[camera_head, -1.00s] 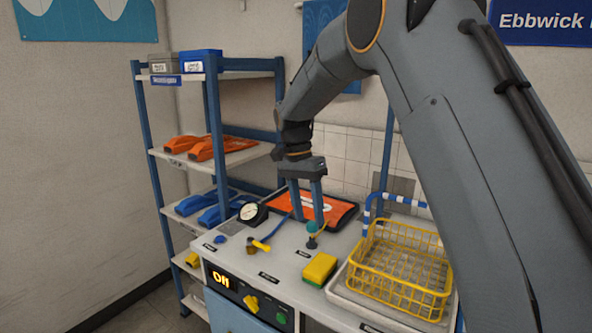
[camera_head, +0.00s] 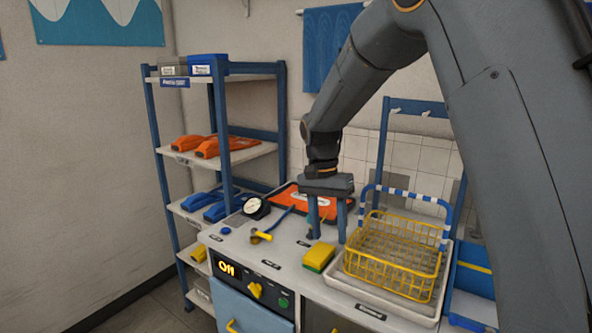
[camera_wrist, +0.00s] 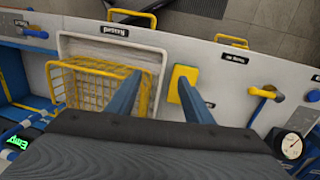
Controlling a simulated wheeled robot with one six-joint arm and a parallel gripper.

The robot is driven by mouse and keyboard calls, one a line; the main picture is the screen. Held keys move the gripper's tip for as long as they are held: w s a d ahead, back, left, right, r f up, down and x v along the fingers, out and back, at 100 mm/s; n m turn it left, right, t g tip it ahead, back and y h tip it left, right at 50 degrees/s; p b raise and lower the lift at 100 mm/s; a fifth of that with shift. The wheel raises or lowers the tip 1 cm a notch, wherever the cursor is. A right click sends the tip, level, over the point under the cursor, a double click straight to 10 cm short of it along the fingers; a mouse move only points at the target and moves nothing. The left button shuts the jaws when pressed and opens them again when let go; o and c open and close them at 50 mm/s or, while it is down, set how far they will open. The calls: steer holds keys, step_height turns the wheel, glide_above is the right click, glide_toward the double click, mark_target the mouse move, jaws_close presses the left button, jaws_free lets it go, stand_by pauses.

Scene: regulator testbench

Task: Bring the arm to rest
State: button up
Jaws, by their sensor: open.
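My gripper (camera_head: 328,236) hangs over the workbench (camera_head: 290,252) with its two blue fingers pointing down, apart and with nothing between them. In the head view it is behind the yellow sponge-like block (camera_head: 319,257) and left of the yellow wire basket (camera_head: 395,262). In the wrist view the fingers (camera_wrist: 158,85) reach out over the bench, the basket (camera_wrist: 90,85) to the left and the yellow block (camera_wrist: 183,84) by the right fingertip. My arm comes down from the upper right. A small fitting behind the left finger is mostly hidden.
A round gauge (camera_head: 256,208), a yellow-handled valve (camera_head: 261,236) and an orange mat (camera_head: 290,198) lie on the bench's left and back. A shelf rack (camera_head: 222,130) stands left. A blue rack frame (camera_head: 384,150) rises behind the basket.

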steer(key=s+d+f+n, duration=0.2)
steer(key=s+d, duration=0.1)
steer(key=s, duration=0.4)
steer(key=s+d+f+n+t, duration=0.1)
steer(key=s+d, duration=0.3)
steer(key=s, duration=0.4)
steer(key=s+d+f+n+t+y, duration=0.1)
steer(key=s+d+f+n, duration=0.2)
steer(key=s, duration=0.5)
steer(key=shift+d+f, duration=0.4)
steer(key=shift+d, duration=0.25)
stand_by(0.6)
